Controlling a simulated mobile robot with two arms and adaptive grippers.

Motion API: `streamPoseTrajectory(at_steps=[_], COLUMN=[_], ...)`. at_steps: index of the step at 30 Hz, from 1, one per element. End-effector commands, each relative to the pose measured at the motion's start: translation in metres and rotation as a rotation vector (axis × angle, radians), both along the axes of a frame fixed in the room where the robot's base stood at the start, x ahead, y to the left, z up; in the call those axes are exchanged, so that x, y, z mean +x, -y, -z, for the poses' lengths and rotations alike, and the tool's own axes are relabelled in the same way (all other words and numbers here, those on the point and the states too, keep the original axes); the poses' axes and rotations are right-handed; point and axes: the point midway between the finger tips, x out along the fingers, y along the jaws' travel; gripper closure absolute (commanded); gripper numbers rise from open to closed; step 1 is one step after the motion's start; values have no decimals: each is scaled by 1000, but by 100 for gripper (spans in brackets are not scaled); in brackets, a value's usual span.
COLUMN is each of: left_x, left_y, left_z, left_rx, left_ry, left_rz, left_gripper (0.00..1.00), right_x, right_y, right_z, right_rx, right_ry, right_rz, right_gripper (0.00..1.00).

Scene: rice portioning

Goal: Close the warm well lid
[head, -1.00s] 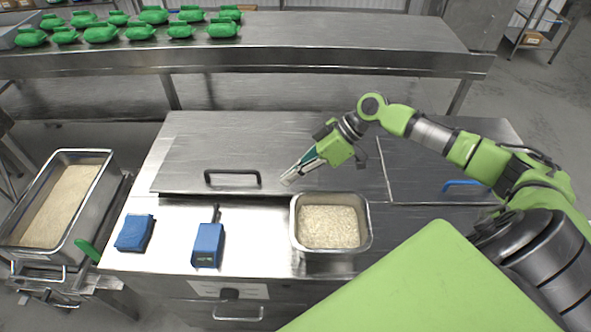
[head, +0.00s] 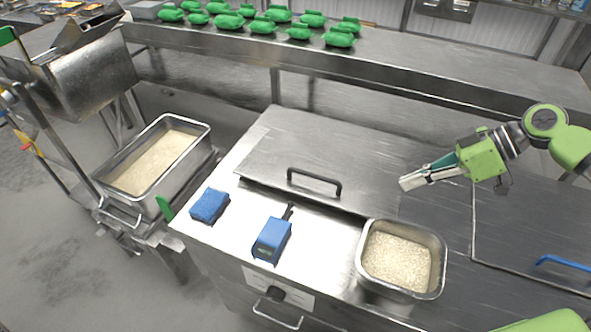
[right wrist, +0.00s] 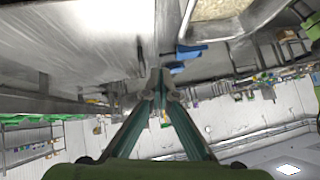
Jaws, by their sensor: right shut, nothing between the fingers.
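The steel lid with a black handle (head: 315,182) covers the left part of the counter. It lies flat or nearly flat; its front edge stands a little proud of the counter. A second steel lid with a blue handle (head: 563,262) lies to its right. My right gripper (head: 403,184) is shut and empty, above the right part of the black-handled lid, apart from the handle. In the right wrist view its fingertips (right wrist: 158,80) meet with nothing between them. My left gripper is not in view.
A steel pan of rice (head: 441,270) sits at the lid's front right. A large rice bin (head: 196,140) stands left. Green packs (head: 262,26) line the back shelf.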

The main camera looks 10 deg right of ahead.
Motion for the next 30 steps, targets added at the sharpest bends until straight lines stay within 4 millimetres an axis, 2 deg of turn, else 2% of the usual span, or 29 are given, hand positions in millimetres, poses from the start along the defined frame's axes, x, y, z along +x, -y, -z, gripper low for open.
streamPoseTrajectory(at_steps=[4, 7, 12, 15, 18, 21, 24, 30], left_x=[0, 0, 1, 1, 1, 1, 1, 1], left_y=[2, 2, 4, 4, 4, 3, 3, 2], left_z=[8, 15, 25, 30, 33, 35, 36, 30], left_rx=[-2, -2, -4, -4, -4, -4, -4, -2], left_ry=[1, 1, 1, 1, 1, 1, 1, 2], left_rz=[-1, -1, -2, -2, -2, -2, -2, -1], left_gripper=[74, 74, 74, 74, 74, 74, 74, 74], right_x=[21, 48, 98, 123, 140, 151, 155, 161], right_y=[-19, -49, -123, -168, -204, -227, -238, -252], right_z=[18, 31, 36, 27, 16, 6, 1, 11], right_rx=[27, 40, 24, -7, -41, -68, -84, -87], right_ry=[3, 5, 24, 52, 84, 110, 122, 121], right_rz=[27, 41, 30, 15, 3, -4, -5, -6], right_gripper=[100, 100, 100, 100, 100, 100, 100, 100])
